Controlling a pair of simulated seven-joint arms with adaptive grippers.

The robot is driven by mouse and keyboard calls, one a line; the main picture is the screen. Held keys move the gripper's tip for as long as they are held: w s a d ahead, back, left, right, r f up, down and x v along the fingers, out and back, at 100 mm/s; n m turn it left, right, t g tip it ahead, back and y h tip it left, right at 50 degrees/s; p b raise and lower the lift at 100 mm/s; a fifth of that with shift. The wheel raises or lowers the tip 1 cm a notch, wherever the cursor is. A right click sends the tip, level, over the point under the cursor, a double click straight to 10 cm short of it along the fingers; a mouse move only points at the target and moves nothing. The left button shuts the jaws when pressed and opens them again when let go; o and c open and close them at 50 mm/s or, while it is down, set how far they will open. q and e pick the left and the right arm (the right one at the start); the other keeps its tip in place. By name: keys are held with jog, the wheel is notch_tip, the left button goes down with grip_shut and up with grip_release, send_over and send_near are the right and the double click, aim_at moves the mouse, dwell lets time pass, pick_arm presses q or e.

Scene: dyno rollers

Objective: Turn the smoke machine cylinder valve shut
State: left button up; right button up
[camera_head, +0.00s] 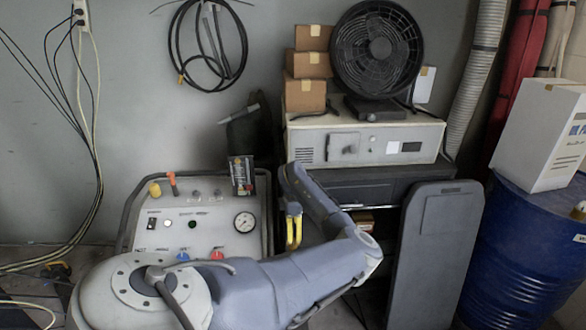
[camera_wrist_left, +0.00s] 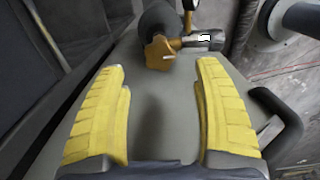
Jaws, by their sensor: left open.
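The smoke machine (camera_head: 160,240) is a light grey panel unit at the left in the head view, with a round gauge (camera_head: 245,222) and red and blue fittings on its front. In the left wrist view an orange lobed valve knob (camera_wrist_left: 160,52) sits by a dark rounded part and a silver fitting (camera_wrist_left: 203,40). My left gripper (camera_head: 293,228) is to the right of the machine in the head view. Its yellow fingers (camera_wrist_left: 163,108) are open and empty, with the knob beyond their tips, apart from them. I cannot tell where this knob lies in the head view.
A grey cabinet unit (camera_head: 365,140) with a black fan (camera_head: 377,48) and cardboard boxes (camera_head: 305,95) stands behind. A dark upright panel (camera_head: 435,260) and a blue drum (camera_head: 520,255) stand to the right. A black curved handle (camera_wrist_left: 283,120) is near the right finger in the wrist view.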

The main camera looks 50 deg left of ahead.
aim_at(293, 243)
pick_arm(q)
jog(key=shift+f, duration=3.15)
jog(key=c, duration=1.3)
